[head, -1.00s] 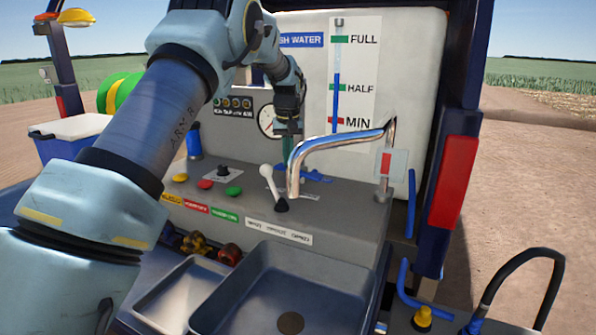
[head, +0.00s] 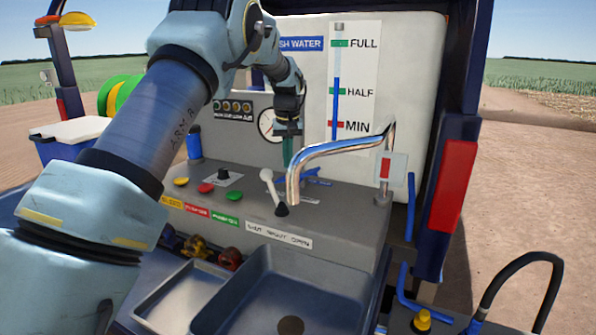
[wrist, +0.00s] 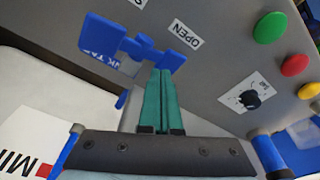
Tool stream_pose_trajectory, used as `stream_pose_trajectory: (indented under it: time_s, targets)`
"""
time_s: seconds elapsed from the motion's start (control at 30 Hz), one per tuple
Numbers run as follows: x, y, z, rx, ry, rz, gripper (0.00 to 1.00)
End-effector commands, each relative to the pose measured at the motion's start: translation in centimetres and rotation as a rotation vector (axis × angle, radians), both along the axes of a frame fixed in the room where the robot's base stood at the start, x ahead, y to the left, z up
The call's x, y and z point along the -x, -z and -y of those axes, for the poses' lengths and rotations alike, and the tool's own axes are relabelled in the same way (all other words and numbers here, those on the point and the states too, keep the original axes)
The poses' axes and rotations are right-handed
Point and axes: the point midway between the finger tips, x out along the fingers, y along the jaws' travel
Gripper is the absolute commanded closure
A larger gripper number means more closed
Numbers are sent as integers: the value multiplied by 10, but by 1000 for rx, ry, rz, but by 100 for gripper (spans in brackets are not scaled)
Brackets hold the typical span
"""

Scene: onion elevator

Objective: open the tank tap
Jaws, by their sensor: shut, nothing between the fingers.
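The tank tap is a blue handle (wrist: 145,52) beside a blue plate lettered "NK TAP" (wrist: 100,40) in the wrist view. An "OPEN" label (wrist: 185,35) lies just beyond the handle. In the head view the blue tap (head: 318,181) shows small on the grey panel, partly hidden behind the spout. My gripper (wrist: 160,74) is shut and empty, its green fingers side by side. Its tips are at the handle's near edge; I cannot tell whether they touch. In the head view my gripper (head: 287,160) points down behind the faucet.
A chrome spout (head: 340,147) arches in front of my gripper. A white-knobbed lever (head: 272,190) and coloured buttons (head: 206,188) stand on the panel to the left. The white tank (head: 410,70) is behind, with a level gauge (head: 337,80). A sink (head: 290,285) lies in front.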

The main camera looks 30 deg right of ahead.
Motion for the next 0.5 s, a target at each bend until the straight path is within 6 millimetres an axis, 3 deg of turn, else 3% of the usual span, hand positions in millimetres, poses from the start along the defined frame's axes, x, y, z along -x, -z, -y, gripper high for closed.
stream_pose_trajectory:
  time_s: [0.5]
  targets:
    - [0,-43,0,0,0,-1,100]
